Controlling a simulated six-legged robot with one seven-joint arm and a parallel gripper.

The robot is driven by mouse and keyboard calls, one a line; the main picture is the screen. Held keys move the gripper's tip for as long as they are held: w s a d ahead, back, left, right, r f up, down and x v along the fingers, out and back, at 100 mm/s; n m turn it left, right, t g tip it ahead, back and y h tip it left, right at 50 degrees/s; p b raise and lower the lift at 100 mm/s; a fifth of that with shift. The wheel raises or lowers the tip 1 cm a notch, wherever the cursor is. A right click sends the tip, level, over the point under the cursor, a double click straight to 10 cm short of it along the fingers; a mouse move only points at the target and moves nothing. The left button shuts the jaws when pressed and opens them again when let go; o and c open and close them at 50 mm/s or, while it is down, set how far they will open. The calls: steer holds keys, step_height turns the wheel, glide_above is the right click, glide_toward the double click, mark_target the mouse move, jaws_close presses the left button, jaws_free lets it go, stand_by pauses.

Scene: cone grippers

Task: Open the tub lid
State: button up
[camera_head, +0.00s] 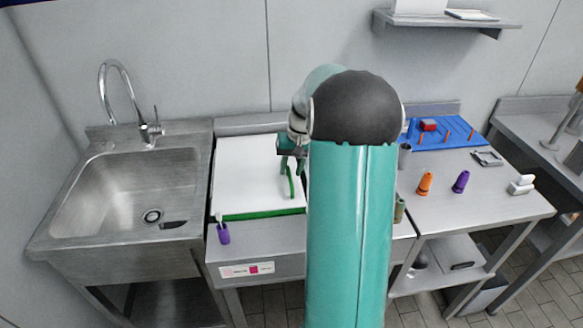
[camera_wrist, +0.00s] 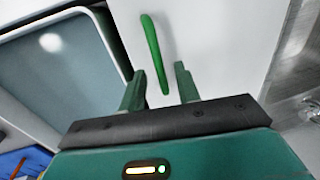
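The tub lid (camera_head: 250,170) is a flat white panel with a green front edge. A slim green handle (camera_head: 291,184) stands on its right part. In the wrist view the handle (camera_wrist: 150,38) runs from the top towards my gripper (camera_wrist: 160,72), over the white lid surface (camera_wrist: 220,40). My gripper's two green fingers are apart. The handle's near end shows between them, and I see no finger touching it. In the head view my gripper (camera_head: 293,160) is at the handle's upper end, partly hidden by my own arm.
A sink (camera_head: 130,190) is left of the counter. Orange (camera_head: 425,184) and purple (camera_head: 461,182) cones and a blue board (camera_head: 445,131) stand right.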

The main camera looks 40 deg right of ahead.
steer(key=shift+f, duration=0.1)
jaws_close()
